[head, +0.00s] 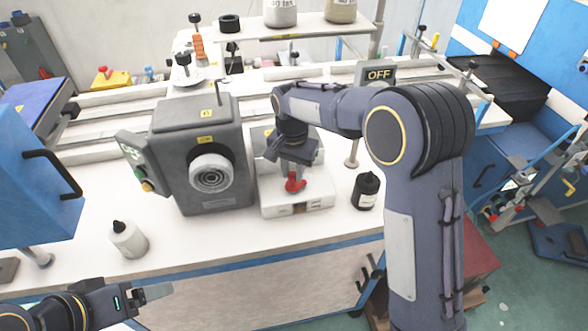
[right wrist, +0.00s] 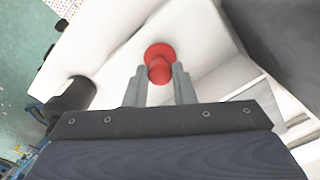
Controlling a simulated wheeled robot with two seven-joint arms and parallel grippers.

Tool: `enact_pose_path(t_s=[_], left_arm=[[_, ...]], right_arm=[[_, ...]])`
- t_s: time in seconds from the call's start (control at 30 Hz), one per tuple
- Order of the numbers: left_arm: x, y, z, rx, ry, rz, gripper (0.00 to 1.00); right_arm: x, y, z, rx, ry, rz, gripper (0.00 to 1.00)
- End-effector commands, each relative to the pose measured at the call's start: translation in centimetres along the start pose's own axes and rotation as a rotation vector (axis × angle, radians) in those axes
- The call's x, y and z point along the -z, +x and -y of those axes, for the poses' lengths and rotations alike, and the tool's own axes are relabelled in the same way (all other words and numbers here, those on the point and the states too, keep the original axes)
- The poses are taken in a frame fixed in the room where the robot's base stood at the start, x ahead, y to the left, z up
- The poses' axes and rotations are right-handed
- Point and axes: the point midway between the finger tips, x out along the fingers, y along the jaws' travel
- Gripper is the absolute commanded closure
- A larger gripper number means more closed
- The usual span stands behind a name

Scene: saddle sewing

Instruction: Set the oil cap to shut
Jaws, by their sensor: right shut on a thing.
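The red oil cap (head: 294,182) sits on the top of a white machine block (head: 310,198), near its front, in the head view. My right gripper (head: 292,173) reaches down onto it from above. In the right wrist view the red oil cap (right wrist: 160,62) lies between the two grey fingertips of my right gripper (right wrist: 160,75), which is shut on its narrow part. The wide red disc lies beyond the fingertips. My left gripper (head: 152,293) is low at the left, away from the cap; its finger gap does not show.
A dark grey machine (head: 200,150) with a round dial stands just left of the white block. A black bottle (head: 366,190) stands to its right. A white bottle (head: 128,240) is at the front left. A sign reading OFF (head: 379,74) stands behind. The front of the white table (head: 220,250) is mostly clear.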

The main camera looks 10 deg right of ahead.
Motion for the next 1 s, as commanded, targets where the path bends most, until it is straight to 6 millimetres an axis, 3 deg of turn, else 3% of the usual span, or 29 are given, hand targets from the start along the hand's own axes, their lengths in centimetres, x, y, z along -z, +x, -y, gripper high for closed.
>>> enact_pose_path(t_s=[0.3,0.87,0.9,1.0], left_arm=[[0.22,-0.44,-0.2,0.0,0.0,0.0,0.16],[0.24,-0.48,-0.22,0.0,0.0,0.0,0.16],[0.24,-0.48,-0.22,0.0,0.0,0.0,0.16],[0.24,-0.48,-0.22,0.0,0.0,0.0,0.16]], right_arm=[[0.41,-0.18,0.32,0.003,0.134,-0.004,1.0],[0.52,-0.16,0.37,0.004,0.167,-0.004,1.0],[0.52,-0.16,0.37,0.004,0.167,-0.004,0.76],[0.51,-0.14,0.37,0.004,0.166,-0.004,0.63]])
